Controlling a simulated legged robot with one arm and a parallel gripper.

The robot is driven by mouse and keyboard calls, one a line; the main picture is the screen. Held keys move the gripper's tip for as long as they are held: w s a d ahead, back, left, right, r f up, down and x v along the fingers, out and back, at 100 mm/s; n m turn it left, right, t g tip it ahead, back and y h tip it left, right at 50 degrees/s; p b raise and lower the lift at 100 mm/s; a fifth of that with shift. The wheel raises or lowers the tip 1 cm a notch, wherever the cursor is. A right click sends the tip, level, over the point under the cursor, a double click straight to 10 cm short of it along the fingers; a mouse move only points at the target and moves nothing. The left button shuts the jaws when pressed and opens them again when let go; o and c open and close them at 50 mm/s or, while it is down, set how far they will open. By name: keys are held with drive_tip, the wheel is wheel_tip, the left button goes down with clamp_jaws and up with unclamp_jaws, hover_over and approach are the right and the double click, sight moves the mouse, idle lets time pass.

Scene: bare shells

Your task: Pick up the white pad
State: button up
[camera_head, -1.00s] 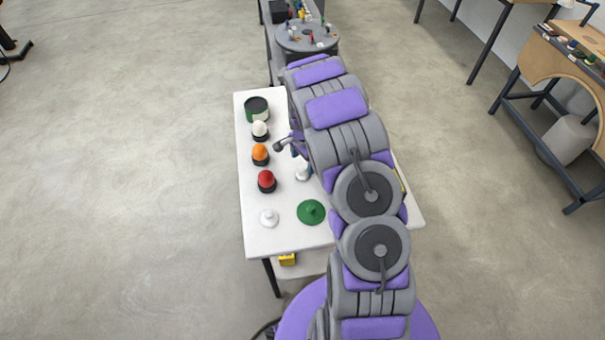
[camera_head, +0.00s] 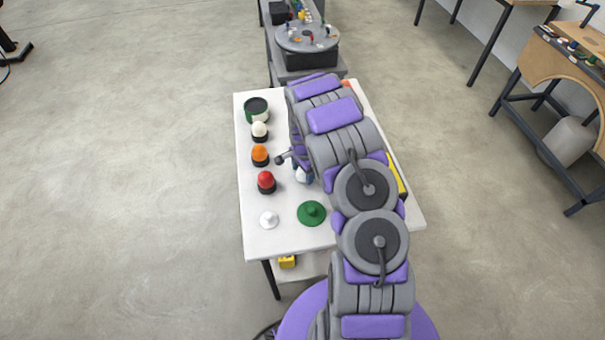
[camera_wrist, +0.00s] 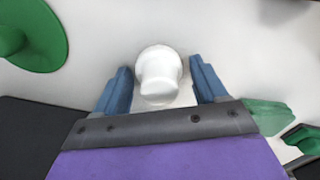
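A white pad with a rounded knob (camera_wrist: 160,78) stands between my gripper's blue fingers (camera_wrist: 162,82) in the wrist view. The fingers are apart, with a gap on each side of the knob. My gripper is open and holds nothing. In the head view, my arm mostly hides the gripper, and a little of the white pad (camera_head: 301,175) shows by it. Another small white knobbed piece (camera_head: 268,219) stands at the table's near left.
A green pad (camera_head: 311,213) lies close to my gripper; it also shows in the wrist view (camera_wrist: 32,38).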

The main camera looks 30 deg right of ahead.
drive_tip(key=c, duration=0.8)
drive_tip(key=shift+c, duration=0.2)
wheel_tip(320, 180, up, 10)
drive_tip(key=shift+r+p, duration=0.1)
drive_tip(key=shift+p, duration=0.6)
drive_tip(key=o, duration=0.5)
drive_tip(key=shift+c, duration=0.2)
drive_tip(key=c, duration=0.4)
